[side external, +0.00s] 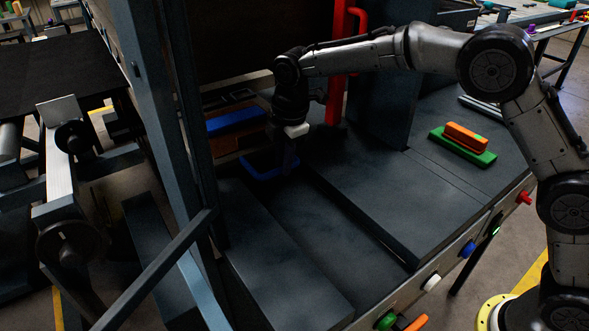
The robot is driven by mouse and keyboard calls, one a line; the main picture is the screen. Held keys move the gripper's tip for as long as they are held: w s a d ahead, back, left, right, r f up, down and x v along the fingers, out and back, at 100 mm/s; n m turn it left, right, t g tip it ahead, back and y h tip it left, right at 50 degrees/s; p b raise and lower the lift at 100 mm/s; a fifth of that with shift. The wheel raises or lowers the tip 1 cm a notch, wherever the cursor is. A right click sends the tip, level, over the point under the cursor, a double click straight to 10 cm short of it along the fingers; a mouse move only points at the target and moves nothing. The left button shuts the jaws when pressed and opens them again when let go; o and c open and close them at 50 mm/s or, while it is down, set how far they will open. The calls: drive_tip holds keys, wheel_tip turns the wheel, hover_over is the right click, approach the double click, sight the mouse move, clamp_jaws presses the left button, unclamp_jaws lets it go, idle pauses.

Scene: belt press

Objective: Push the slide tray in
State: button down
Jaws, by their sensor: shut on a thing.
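The slide tray (228,145) appears as a brown, flat piece inside the press opening, partly in shadow. A long blue block (236,121) lies on it. A blue loop (262,173), which looks like the tray's handle, sticks out at its front. My gripper (287,168) points down at the right end of this loop and is shut on it. The fingertips are dark and hard to make out. My wrist hides part of the tray's right side.
A sunken channel (335,235) runs forward between raised dark plates. A red upright (338,70) stands just behind my wrist. An orange block on a green base (464,155) rests at right. Coloured buttons (431,282) line the front edge. A frame post stands left.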

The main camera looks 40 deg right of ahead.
drive_tip(key=c, duration=0.8)
unclamp_jaws()
drive_tip(key=shift+r, duration=0.1)
wheel_tip(320, 180, up, 14)
drive_tip(key=s, duration=0.2)
drive_tip(key=shift+s+f, duration=0.25)
